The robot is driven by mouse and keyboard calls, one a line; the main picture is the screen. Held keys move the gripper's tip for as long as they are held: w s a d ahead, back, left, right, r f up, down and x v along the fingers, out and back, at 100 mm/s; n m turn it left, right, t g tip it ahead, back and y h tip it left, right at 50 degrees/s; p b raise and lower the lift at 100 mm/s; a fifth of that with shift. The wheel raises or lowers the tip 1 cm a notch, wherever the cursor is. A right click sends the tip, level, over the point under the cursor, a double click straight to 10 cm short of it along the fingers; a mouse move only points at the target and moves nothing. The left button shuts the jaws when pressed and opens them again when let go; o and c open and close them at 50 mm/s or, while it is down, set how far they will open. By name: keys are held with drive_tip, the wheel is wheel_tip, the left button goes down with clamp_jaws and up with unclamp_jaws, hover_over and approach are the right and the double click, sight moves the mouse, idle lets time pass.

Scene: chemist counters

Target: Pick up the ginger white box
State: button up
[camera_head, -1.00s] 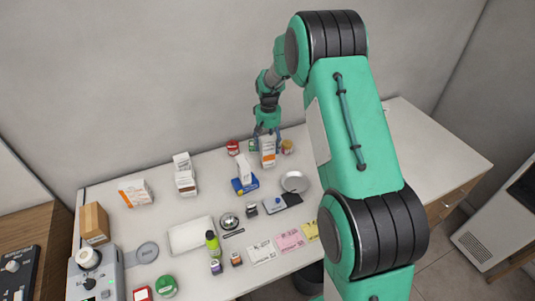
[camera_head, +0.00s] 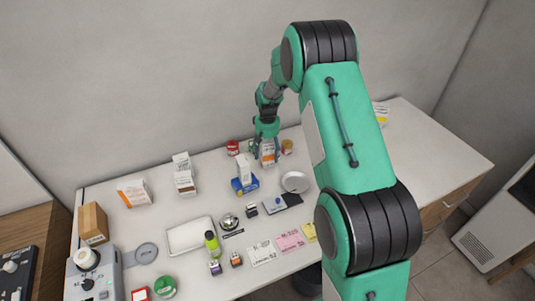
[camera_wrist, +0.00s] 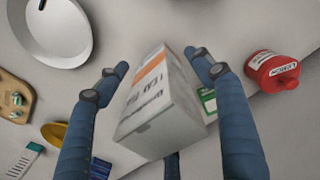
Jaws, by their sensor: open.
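The ginger white box (camera_head: 267,153) stands on the counter near the wall, with an orange band on white. In the wrist view the white box (camera_wrist: 160,105) shows its printed face and orange stripe, tilted in the picture. My gripper (camera_head: 266,152) points down over the box. In the wrist view my gripper (camera_wrist: 158,70) is open, with its blue fingers on either side of the box and gaps visible beside it. The lower end of the box partly hides a third blue part behind it.
A red jar (camera_wrist: 272,70) and a green-labelled item (camera_wrist: 207,100) stand close to the box. Other white boxes (camera_head: 184,175) stand to the left.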

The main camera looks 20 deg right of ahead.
sight(267, 145)
drive_tip(key=shift+c, duration=0.3)
drive_tip(key=c, duration=1.3)
drive_tip(key=shift+r, duration=0.8)
wheel_tip(267, 145, up, 2)
drive_tip(key=shift+r+p, duration=0.15)
drive_tip(key=shift+p, duration=0.25)
drive_tip(key=s+a, duration=0.1)
drive_tip(key=s, duration=0.4)
drive_tip(key=s+a, duration=0.1)
drive_tip(key=s, duration=0.4)
drive_tip(key=s+a+r+p, duration=0.1)
drive_tip(key=s, duration=0.4)
drive_tip(key=shift+s, duration=0.35)
